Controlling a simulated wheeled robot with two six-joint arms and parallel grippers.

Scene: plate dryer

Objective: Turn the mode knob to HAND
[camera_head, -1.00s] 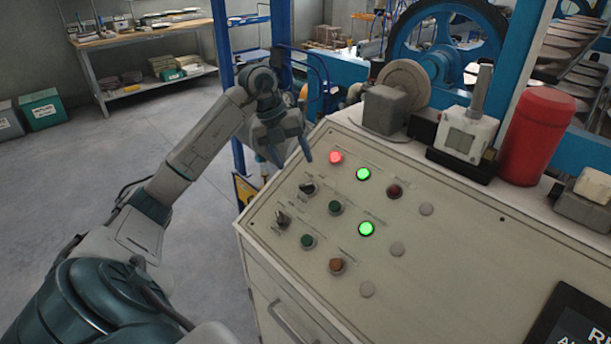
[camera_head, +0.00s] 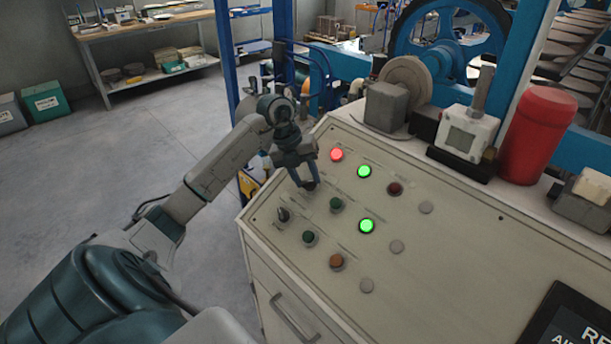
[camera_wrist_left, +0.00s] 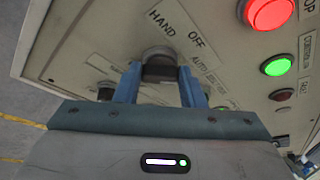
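The mode knob (camera_wrist_left: 160,66) is a dark selector with HAND, OFF and AUTO printed around it in the left wrist view. In the head view the knob (camera_head: 310,186) is at the upper left of the panel, partly covered by my fingers. My left gripper (camera_head: 308,184) reaches down to it. In the left wrist view its two blue fingers (camera_wrist_left: 159,75) are on either side of the knob and appear to touch it. Which label the knob points to is hard to tell. My right gripper is out of view.
The sloped control panel (camera_head: 455,265) has a lit red lamp (camera_head: 337,155), lit green lamps (camera_head: 364,171) and several unlit buttons. A second dark selector (camera_head: 283,214) is below left of the knob. A red cylinder (camera_head: 538,135) and a grey-white device (camera_head: 466,132) stand behind the panel.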

